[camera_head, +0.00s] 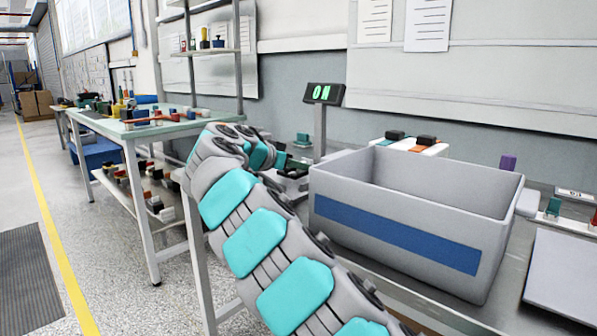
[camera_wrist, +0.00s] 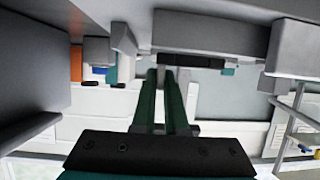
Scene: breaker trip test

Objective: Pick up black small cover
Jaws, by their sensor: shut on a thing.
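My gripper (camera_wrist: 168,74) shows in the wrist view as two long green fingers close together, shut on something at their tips. A small black piece (camera_wrist: 190,61), which looks like the black small cover, lies at the fingertips against a grey fixture; whether it is lifted clear cannot be told. In the head view my arm reaches toward a dark fixture (camera_head: 292,171) below the lit display (camera_head: 323,94). My wrist hides part of that fixture, and the fingertips and cover are not clear there.
A large grey bin (camera_head: 400,222) with a blue stripe stands right of my arm on the bench. Behind it is a white holder (camera_head: 432,150) with black and orange pieces. A grey panel (camera_head: 565,272) lies at right. Another table (camera_head: 125,133) stands at left; the floor there is open.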

